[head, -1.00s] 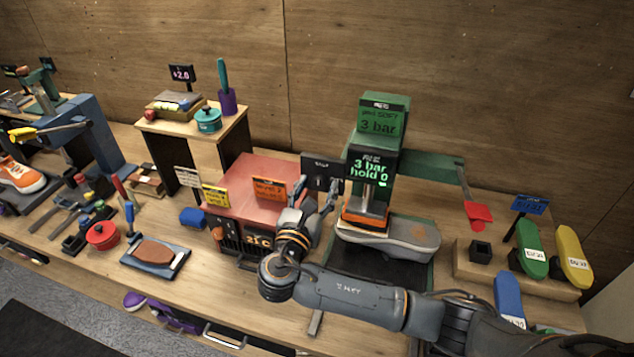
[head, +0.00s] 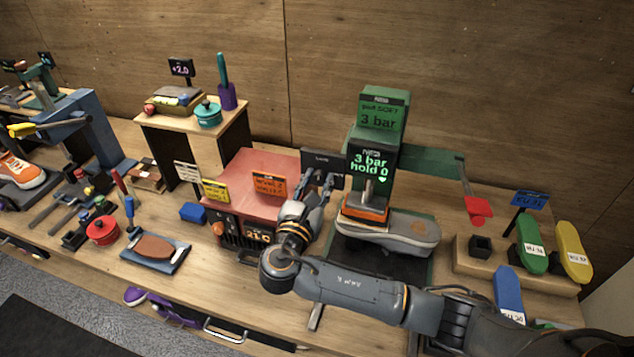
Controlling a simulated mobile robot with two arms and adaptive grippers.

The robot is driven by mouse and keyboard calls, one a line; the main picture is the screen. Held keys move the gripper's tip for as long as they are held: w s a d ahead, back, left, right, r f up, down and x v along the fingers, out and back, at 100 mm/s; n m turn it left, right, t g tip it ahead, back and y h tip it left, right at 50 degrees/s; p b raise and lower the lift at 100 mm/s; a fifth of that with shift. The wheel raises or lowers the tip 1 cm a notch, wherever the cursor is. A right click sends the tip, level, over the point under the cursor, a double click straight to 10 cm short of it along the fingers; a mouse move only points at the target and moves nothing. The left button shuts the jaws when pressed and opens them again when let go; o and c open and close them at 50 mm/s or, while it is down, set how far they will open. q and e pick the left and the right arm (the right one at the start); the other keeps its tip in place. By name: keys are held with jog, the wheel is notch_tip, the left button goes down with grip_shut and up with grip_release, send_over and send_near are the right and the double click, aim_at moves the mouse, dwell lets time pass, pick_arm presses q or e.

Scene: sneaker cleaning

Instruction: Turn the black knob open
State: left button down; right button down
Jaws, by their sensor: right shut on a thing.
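My right gripper (head: 325,181) reaches up from the lower right to the front of a dark panel (head: 318,158) between the red-topped box and the green press. Its fingers are closed at the panel's lower face. The black knob itself is hidden behind the fingers; they appear to be shut on it. The green press (head: 383,112) reads "3 bar" and "hold 0" on its displays. A grey shoe (head: 400,232) lies under the press's orange-edged pad. My left gripper is not in view.
The red-topped box (head: 262,166) with orange and yellow labels stands just left of my right gripper. Green, yellow and blue soles (head: 531,246) stand at the right. A red pot (head: 102,231) and a brown sole on a tray (head: 155,250) lie to the left.

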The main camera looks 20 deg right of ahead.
jog(key=m+b, duration=0.2)
jog(key=m, duration=0.2)
jog(key=shift+f+m, duration=0.15)
jog(key=shift+m, duration=0.25)
jog(key=m+b, duration=0.2)
jog(key=m, duration=0.1)
jog(key=shift+m, duration=0.3)
jog(key=m+b, duration=0.4)
jog(key=m, duration=0.1)
jog(key=shift+m+b, duration=1.55)
jog(key=shift+m, duration=0.45)
jog(key=c, duration=1)
grip_release()
jog(key=shift+r, duration=0.2)
